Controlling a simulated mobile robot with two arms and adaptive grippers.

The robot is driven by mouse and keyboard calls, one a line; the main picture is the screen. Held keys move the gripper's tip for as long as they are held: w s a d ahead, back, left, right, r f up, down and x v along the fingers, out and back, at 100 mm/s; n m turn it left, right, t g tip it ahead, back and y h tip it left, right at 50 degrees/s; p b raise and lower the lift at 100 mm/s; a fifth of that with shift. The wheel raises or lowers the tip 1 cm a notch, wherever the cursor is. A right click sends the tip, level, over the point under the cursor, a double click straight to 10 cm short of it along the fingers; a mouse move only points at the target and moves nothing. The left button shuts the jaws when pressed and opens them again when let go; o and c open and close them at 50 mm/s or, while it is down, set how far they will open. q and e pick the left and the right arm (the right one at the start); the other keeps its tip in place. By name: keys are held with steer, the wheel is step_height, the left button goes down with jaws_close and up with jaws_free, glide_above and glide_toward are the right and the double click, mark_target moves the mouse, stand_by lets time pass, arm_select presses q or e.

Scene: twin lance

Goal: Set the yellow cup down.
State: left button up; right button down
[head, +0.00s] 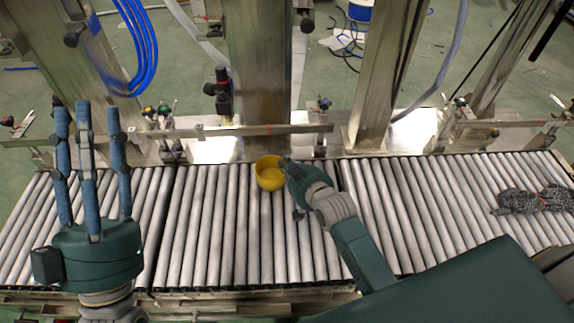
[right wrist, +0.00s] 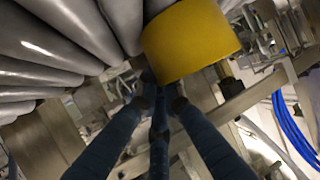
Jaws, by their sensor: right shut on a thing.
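The yellow cup (head: 269,181) shows in the head view at the far edge of the middle roller section, its open top facing up. My right gripper (head: 288,167) reaches it from the right and is shut on its near-right side. In the right wrist view the cup (right wrist: 190,42) is at the top, with my blue fingertips (right wrist: 160,92) closed together at its rim. I cannot tell whether the cup touches the rollers. My left gripper (head: 88,112) is open and empty, its three blue fingers pointing away over the left rollers.
The roller conveyor (head: 215,235) spans the view, with bare rollers on both sides of the cup. A metal rail (head: 240,130) and upright posts stand just behind it. A dark speckled cloth-like thing (head: 535,200) lies on the right rollers.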

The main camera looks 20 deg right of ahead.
steer(key=c, duration=1.9)
jaws_free()
steer(key=shift+s, duration=0.1)
